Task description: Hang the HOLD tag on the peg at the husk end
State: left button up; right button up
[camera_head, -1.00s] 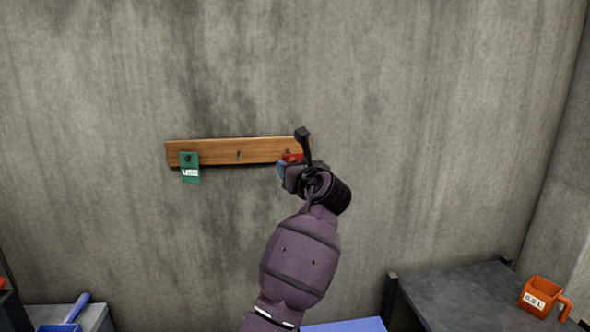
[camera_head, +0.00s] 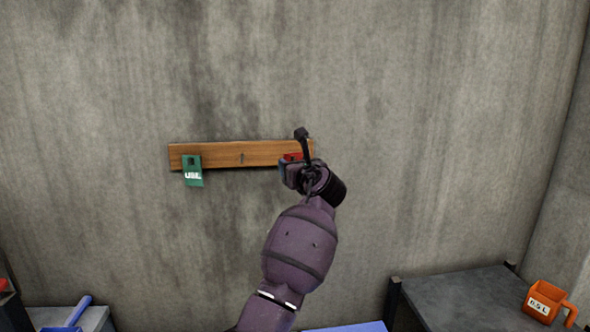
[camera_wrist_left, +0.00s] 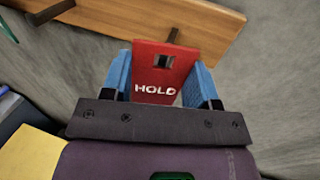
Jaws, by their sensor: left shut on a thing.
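The red HOLD tag (camera_wrist_left: 166,74) is between the blue fingers of my left gripper (camera_wrist_left: 163,86), which is shut on it. In the head view the gripper (camera_head: 289,168) and a red bit of the tag (camera_head: 292,156) are at the right end of the wooden peg board (camera_head: 215,153). In the wrist view a dark peg (camera_wrist_left: 172,36) stands just beyond the tag's top edge. The tag has a square hole near its top; I cannot tell whether the peg enters it. Another peg (camera_head: 241,159) at the board's middle is bare. My right gripper is not in view.
A green USE tag (camera_head: 193,172) hangs at the board's left end. The concrete wall around the board is clear. A dark table (camera_head: 460,292) with an orange measuring cup (camera_head: 546,302) is at lower right. A blue-handled tool (camera_head: 77,311) lies at lower left.

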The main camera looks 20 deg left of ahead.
pick_arm(q)
jog(key=w+a, duration=0.1)
jog(key=w, duration=0.1)
jog(key=shift+w+a+f, duration=0.15)
jog(key=shift+w+a, duration=0.25)
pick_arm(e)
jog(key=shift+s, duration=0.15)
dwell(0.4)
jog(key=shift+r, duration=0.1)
pick_arm(q)
jog(key=o, duration=1)
jog(key=shift+s+d, duration=0.1)
jog(key=b+v, duration=0.1)
jog(key=v, duration=0.9)
jog(key=shift+s+d, duration=0.2)
jog(key=shift+d, duration=0.05)
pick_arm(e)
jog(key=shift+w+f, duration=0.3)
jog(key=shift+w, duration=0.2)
